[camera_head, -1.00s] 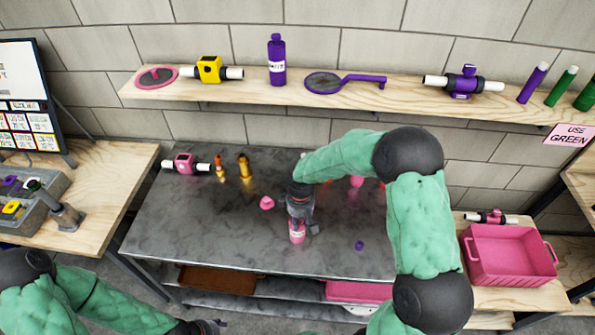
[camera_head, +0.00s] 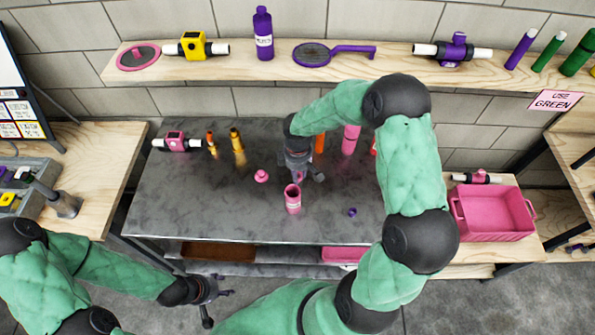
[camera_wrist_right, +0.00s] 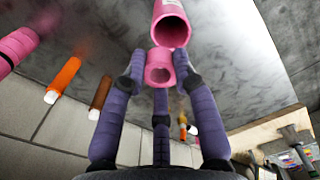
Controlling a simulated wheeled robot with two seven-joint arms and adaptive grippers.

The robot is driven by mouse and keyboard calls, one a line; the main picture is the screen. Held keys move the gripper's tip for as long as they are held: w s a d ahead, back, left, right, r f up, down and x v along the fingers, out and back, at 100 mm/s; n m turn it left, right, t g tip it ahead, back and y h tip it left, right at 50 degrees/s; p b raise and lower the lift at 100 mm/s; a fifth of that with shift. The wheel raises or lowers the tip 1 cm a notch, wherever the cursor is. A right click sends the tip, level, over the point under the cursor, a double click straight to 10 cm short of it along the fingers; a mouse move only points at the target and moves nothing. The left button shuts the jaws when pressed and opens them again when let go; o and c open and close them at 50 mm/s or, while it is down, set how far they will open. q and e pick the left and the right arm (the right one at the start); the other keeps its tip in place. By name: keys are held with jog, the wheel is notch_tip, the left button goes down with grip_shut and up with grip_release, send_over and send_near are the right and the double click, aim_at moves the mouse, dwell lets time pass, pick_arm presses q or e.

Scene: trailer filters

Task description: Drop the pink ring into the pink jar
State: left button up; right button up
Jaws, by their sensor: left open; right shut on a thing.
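The open pink jar (camera_head: 292,203) stands upright on the grey table near its front middle. In the right wrist view the jar (camera_wrist_right: 170,24) shows at the top, with its round mouth visible. My right gripper (camera_head: 299,172) is just behind and above the jar mouth in the head view. It is shut on the pink ring (camera_wrist_right: 160,68), which sits between the fingertips, outside the jar. Ring and jar rim overlap in the wrist view; I cannot tell whether they touch. My left gripper (camera_head: 208,291) is open and empty, low in front of the table.
A pink stopper (camera_head: 261,176) lies left of the jar and a small purple ring (camera_head: 352,212) to its right. Orange bottles (camera_head: 237,147), a pink valve (camera_head: 177,143) and a pink bottle (camera_head: 350,140) stand behind. A pink crate (camera_head: 493,213) is at right. The table's left front is clear.

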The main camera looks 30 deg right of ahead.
jog(key=shift+f+b, duration=0.9)
jog(key=shift+f, duration=0.75)
jog(key=o, duration=0.8)
jog(key=shift+r, duration=0.15)
notch_tip(320, 180, up, 12)
jog(key=shift+f, duration=0.1)
